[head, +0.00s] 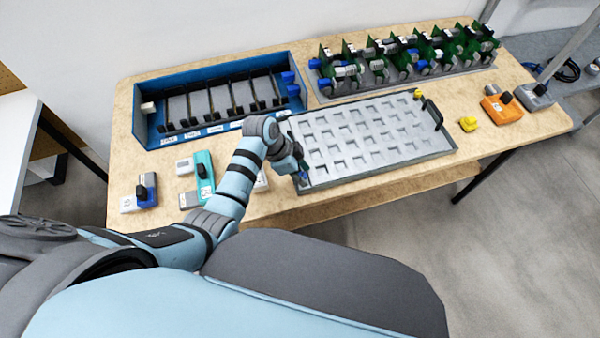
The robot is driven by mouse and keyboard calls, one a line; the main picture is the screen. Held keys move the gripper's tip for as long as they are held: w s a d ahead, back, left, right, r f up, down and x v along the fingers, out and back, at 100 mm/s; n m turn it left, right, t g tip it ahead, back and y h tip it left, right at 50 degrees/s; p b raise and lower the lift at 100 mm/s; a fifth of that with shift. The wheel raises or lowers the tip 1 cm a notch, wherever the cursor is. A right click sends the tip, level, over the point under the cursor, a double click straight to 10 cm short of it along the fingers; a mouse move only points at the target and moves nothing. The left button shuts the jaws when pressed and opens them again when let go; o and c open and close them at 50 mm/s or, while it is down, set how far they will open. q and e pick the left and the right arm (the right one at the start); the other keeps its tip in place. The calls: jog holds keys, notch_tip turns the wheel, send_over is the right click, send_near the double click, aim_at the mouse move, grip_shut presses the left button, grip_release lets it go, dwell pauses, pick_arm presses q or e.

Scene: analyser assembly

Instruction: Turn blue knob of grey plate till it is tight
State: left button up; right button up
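The grey plate (377,178) with rows of square recesses lies on the wooden table, right of the middle. A black handle (433,114) stands at its right end. My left gripper (302,172) is at the plate's left end, near its front corner, pointing down. A small bit of blue (304,181) shows at its fingertips, apparently a blue knob mostly hidden by the gripper. I cannot tell whether the fingers are closed on it. Another small blue part (283,115) is at the plate's back left corner. My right gripper is not in view.
A blue tray (160,143) with black slats stands at the back left. A rack of green circuit boards (405,75) stands at the back right. Teal (204,170) and blue-grey (140,194) devices lie at front left.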

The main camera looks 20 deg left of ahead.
pick_arm(q)
grip_shut()
dwell(0.3)
jog(key=shift+m+g+h, duration=0.3)
jog(key=shift+m+g, duration=0.2)
jog(key=shift+m, duration=0.8)
jog(key=shift+w+m+g+b, duration=0.15)
jog(key=shift+m+g, duration=0.15)
jog(key=shift+m, duration=0.5)
jog(key=shift+m+g+b, duration=0.15)
jog(key=shift+m+g, duration=0.15)
jog(key=shift+m, duration=0.5)
